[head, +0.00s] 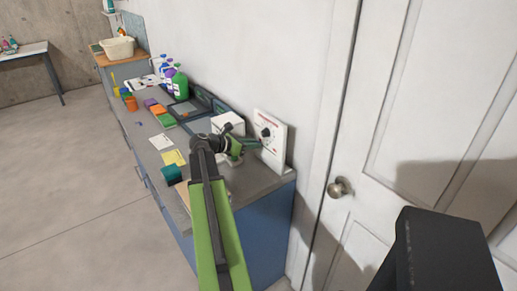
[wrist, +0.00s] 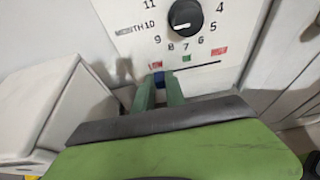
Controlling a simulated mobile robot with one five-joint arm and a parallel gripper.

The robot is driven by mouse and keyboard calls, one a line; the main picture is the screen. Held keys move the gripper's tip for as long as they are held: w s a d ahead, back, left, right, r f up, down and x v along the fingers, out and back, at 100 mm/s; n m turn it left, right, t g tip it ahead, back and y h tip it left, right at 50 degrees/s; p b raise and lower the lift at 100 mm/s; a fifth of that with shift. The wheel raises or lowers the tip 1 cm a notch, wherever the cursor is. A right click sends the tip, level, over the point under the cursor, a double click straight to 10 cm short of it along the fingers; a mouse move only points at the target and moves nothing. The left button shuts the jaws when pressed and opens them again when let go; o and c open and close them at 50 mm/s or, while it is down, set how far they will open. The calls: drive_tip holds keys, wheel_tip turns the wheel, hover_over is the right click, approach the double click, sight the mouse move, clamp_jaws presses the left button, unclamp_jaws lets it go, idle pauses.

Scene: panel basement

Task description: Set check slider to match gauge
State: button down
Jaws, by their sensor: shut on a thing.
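A white panel (head: 272,150) leans upright against the wall at the near end of the bench. In the wrist view it carries a black dial (wrist: 185,17) ringed by month numbers, its white mark pointing lower left. Below runs a black slider line (wrist: 205,65) with a red LOW label at left, a small green mark in the middle and a red label at right. The blue slider knob (wrist: 158,77) is at the left, under LOW. My gripper (wrist: 159,88) is shut on it, green fingers on either side. I cannot make out a separate gauge.
A white box (head: 228,123) stands left of the panel, close to my gripper. Bottles (head: 180,84), coloured blocks and papers cover the bench (head: 245,180). A door (head: 440,120) with a round knob is at the right. Open floor lies to the left.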

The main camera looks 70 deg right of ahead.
drive_tip(key=shift+w+d, duration=0.1)
drive_tip(key=c, duration=1.4)
unclamp_jaws()
drive_tip(key=shift+o, duration=0.2)
drive_tip(key=p+v, duration=0.6)
drive_tip(key=v, duration=1.1)
drive_tip(key=shift+a+p, duration=0.25)
drive_tip(key=shift+p, duration=0.05)
drive_tip(key=shift+w+f, duration=0.1)
drive_tip(key=shift+w, duration=0.05)
